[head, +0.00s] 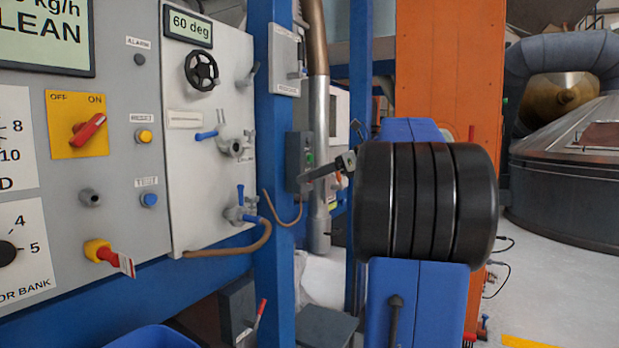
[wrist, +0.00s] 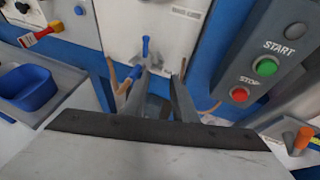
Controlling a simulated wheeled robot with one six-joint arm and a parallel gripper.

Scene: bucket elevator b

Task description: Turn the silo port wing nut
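No part is clearly labelled as the silo port wing nut. A small grey winged fitting (head: 248,74) sits at the upper right of the light panel in the head view, but I cannot tell if it is the nut. Below it are two grey valves with blue handles, an upper valve (head: 232,147) and a lower valve (head: 241,212). My gripper (head: 325,168) is partly hidden behind my arm in the head view. In the wrist view my gripper (wrist: 163,75) has its fingers apart, pointing at the panel's lower part. A blue handle (wrist: 146,47) shows beyond the fingertips, apparently untouched.
A grey start/stop box (wrist: 263,70) is close on the right in the wrist view. A blue post (head: 272,130) stands right of the panel. A tan hose (head: 225,248) hangs from the lower valve. A blue bin (wrist: 27,87) is at left.

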